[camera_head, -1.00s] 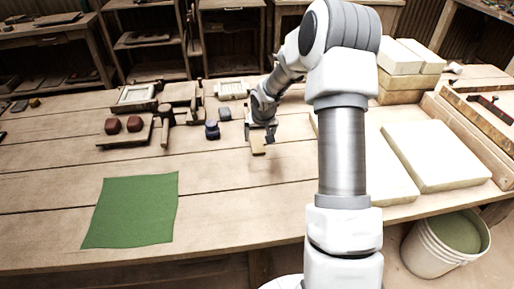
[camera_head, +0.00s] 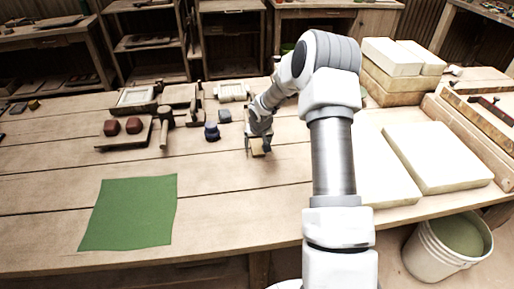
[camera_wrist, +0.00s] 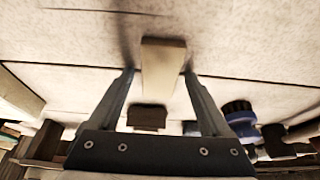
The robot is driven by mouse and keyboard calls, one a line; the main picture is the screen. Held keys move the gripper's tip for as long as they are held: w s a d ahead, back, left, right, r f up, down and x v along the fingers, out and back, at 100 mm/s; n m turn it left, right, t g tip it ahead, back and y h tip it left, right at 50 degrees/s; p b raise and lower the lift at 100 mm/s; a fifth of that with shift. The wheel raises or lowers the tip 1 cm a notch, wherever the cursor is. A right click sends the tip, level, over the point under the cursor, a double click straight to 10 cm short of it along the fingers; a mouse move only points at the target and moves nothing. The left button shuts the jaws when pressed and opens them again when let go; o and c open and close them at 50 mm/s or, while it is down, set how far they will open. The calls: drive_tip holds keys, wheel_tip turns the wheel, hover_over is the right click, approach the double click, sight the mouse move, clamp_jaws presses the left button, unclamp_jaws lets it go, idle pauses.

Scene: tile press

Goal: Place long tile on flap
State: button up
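A long pale tan tile (camera_wrist: 162,68) shows in the wrist view between the two fingers of my gripper (camera_wrist: 158,73). The fingers stand apart on either side of it, with a gap at the left; whether the right one touches it is unclear. In the head view the tile (camera_head: 258,148) is small, at the tip of my gripper (camera_head: 258,146), low over the table's middle. A shorter brown block (camera_wrist: 147,117) lies nearer the gripper body in the wrist view. Wooden press parts (camera_head: 180,94) stand at the back left; I cannot tell which piece is the flap.
Blue-grey round pieces (camera_head: 212,131) lie left of my gripper. A board with two red blocks (camera_head: 134,125) lies further left. A green cloth (camera_head: 130,212) covers the front left. Large pale slabs (camera_head: 436,157) fill the right. The table between cloth and gripper is clear.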

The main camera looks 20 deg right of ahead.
drive_tip(key=c, duration=1.2)
clamp_jaws()
drive_tip(key=shift+r, duration=0.15)
